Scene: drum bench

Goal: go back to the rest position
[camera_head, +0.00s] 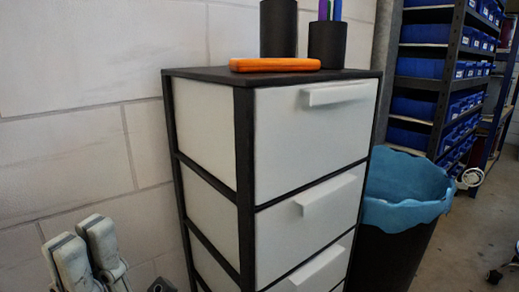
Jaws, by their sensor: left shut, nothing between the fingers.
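My left gripper (85,242) is at the lower left, in front of the white block wall. It is shut with nothing in it, and its lower part is cut off by the bottom edge. It is left of the drawer cabinet (244,165) and apart from it. My right gripper is not in view.
The black-framed cabinet has white drawers, all looking closed. On its top are an orange flat case (275,65), a black cup (278,28) and a black pen holder (327,45) with pens. A bin with a blue liner (405,190) stands to its right. Shelves with blue boxes (420,108) stand behind.

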